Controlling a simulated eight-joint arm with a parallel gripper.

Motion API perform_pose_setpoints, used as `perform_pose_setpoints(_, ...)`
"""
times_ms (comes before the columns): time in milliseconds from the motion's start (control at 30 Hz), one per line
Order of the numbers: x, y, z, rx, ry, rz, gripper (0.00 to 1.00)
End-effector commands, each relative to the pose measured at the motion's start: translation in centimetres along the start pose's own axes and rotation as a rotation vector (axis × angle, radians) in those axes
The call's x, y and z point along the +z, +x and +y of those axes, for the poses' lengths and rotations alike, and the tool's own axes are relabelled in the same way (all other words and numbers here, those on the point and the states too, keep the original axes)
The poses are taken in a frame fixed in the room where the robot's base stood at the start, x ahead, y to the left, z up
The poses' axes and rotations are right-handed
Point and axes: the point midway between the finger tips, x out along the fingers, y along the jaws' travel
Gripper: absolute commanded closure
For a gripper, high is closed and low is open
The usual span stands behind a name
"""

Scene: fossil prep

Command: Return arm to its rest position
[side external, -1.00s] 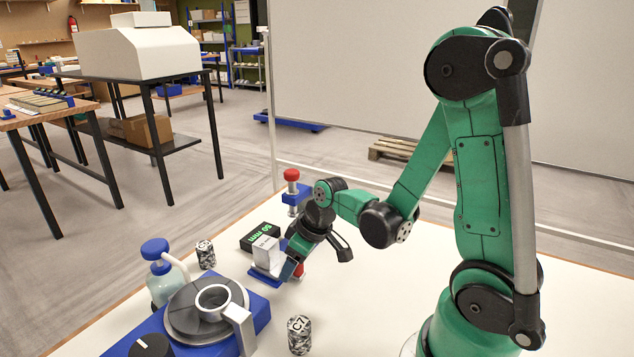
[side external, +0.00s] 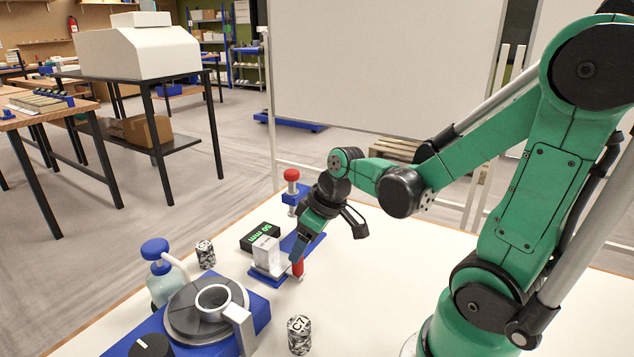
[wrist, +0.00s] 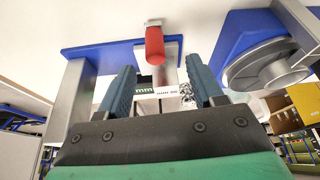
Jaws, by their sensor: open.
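My gripper (side external: 298,250) is in the middle of the side view, pointing down beside a red-handled part (side external: 298,268) on a blue-based fixture (side external: 304,243). In the wrist view my gripper (wrist: 163,92) shows two blue fingers spread apart with nothing held between them. The red handle (wrist: 155,45) appears beyond the fingertips, and I cannot tell whether a finger touches it. My green arm is bent above the white table (side external: 370,320).
A grey turntable (side external: 185,325) on a blue base stands front left. A spray bottle (side external: 163,285), a patterned cylinder (side external: 206,254), a C7 cylinder (side external: 299,335) and a black 50 mm display (side external: 261,238) stand nearby.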

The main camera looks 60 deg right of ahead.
Motion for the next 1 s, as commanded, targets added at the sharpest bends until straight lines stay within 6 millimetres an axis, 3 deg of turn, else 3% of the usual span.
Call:
perform_pose_setpoints(433,-0.2,-0.5,-0.5,0.006,0.002,0.008,0.40)
perform_pose_setpoints(800,-2.2,-4.8,-6.0,0.054,0.063,0.173,0.40)
perform_pose_setpoints(1000,-2.4,-5.8,-7.2,0.051,0.084,0.226,0.40)
